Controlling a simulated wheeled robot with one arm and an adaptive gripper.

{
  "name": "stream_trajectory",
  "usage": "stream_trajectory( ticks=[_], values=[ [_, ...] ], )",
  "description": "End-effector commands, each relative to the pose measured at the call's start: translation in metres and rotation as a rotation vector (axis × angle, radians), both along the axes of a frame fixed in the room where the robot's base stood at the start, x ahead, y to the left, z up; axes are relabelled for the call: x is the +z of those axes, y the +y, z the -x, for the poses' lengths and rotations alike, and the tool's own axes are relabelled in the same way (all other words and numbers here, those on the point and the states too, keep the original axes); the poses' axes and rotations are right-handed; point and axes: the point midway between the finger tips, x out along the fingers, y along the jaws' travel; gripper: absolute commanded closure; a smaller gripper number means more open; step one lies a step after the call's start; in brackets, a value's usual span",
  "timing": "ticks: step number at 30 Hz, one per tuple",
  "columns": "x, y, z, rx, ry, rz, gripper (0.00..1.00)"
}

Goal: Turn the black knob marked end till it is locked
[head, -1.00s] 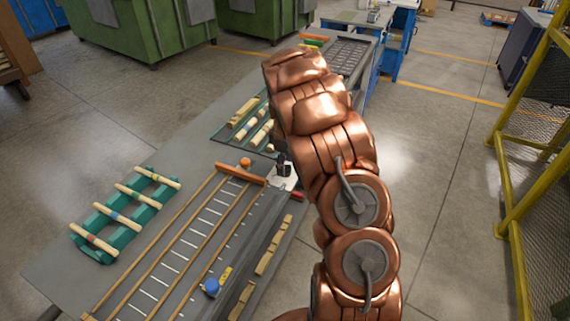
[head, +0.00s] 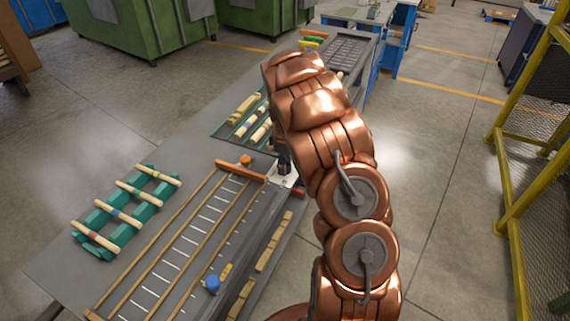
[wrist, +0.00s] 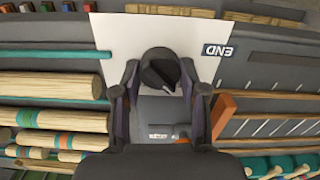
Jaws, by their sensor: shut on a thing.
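The black knob (wrist: 158,72) sits on a white plate (wrist: 110,32) in the wrist view. A dark label reading END (wrist: 219,51) is on the plate to the right of the knob and appears upside down. My gripper (wrist: 160,78) is shut on the knob, with one finger on each side of it. In the head view my gripper (head: 284,163) is at the white plate (head: 284,181), and my arm hides much of that spot. The knob cannot be made out there. I cannot tell from the frames whether it is locked.
An orange bar (head: 241,171) and a ruled bed (head: 190,240) lie left of the plate. A blue knob (head: 212,284) is at the bed's near end. A green rack (head: 125,212) holds several turned sticks. More wood pieces (head: 258,125) lie beyond the bar.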

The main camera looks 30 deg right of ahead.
Motion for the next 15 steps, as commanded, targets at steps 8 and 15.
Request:
stream_trajectory(
  ticks=[8, 15],
  values=[
    [-0.0014, -0.0004, -0.0004, -0.024, -0.002, 0.001, 0.92],
    [-0.0047, -0.0004, -0.0008, -0.138, -0.003, 0.000, 0.92]
  ],
)
